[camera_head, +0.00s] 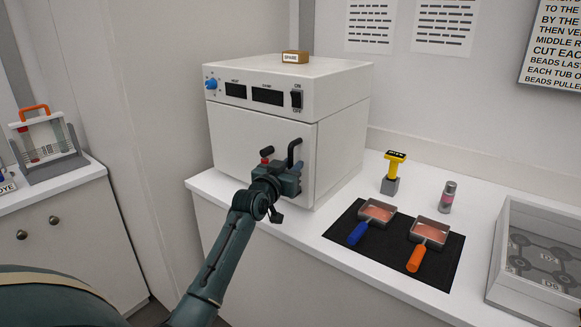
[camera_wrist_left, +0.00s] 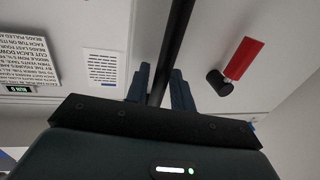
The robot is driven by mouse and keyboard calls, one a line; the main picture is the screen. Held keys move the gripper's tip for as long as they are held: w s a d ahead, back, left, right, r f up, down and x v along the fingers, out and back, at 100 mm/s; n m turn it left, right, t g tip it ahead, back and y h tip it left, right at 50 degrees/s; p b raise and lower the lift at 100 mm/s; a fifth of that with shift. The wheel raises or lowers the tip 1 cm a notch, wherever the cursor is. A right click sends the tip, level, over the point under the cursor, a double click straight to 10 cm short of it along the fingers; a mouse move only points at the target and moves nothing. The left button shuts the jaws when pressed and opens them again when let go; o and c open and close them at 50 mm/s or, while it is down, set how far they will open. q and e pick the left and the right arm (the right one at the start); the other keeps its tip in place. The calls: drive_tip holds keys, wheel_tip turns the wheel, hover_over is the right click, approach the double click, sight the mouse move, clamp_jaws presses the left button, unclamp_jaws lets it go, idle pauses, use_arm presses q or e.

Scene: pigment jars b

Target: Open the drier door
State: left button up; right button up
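The white drier (camera_head: 345,125) stands on the counter, and its front door (camera_head: 235,135) looks closed, flush with the body. A black bar handle (camera_head: 291,152) sits near the door's right side; the dark bar also crosses the left wrist view (camera_wrist_left: 178,35). A red latch with a black end (camera_wrist_left: 243,60) is beside it, small in the head view (camera_head: 265,156). My left gripper (camera_head: 290,170) is at the handle. In the left wrist view its blue fingers (camera_wrist_left: 160,88) lie close on both sides of the bar, shut on it. My right gripper is not in view.
A small labelled block (camera_head: 295,57) sits on the drier. To the right are a black mat (camera_head: 340,240) with two handled pans, a yellow-topped stamp (camera_head: 392,170), a small jar (camera_head: 447,197) and a grey tray (camera_head: 500,250). A test-tube rack (camera_head: 50,170) stands at left.

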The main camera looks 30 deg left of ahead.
use_arm(q)
clamp_jaws()
idle(0.3)
